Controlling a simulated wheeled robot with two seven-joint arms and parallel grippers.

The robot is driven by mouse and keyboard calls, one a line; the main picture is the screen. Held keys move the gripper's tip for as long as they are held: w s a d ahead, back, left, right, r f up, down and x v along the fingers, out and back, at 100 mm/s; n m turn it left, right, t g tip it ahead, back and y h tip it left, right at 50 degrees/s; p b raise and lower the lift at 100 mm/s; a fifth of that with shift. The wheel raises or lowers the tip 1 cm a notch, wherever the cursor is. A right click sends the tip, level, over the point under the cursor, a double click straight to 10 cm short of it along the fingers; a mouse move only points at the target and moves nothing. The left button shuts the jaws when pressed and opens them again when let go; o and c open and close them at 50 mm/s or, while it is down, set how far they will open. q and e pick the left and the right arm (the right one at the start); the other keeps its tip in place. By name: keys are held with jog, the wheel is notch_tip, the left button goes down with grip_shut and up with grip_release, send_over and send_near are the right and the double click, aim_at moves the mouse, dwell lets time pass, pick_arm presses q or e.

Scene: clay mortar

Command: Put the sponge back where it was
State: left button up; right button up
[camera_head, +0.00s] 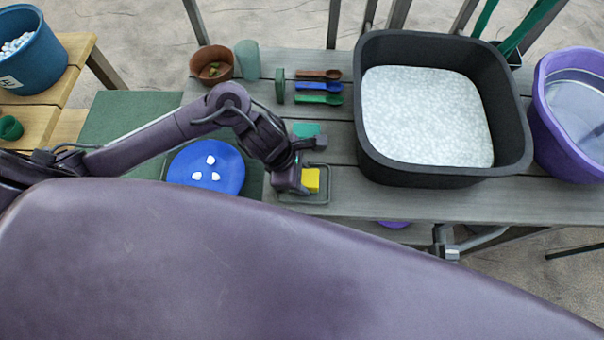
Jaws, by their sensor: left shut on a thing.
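My left gripper (304,184) points down at the near edge of the grey plank table, shut on a small yellow sponge (312,178). The sponge is at a shallow rectangular tray with a thin rim (318,203). The gripper hides part of the sponge and of the tray. I cannot tell if the sponge touches the tray bottom. A teal block (306,130) lies just behind the gripper. I cannot make out my right gripper.
A blue plate (180,178) with several white pieces is left of the tray. A black tub (510,150) of white beads and a purple basin (541,110) stand right. Coloured scoops (318,87) and a clay pot (212,64) are behind. My purple body fills the foreground.

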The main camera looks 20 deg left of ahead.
pick_arm(q)
jog(key=o, duration=0.6)
jog(key=v, duration=1.2)
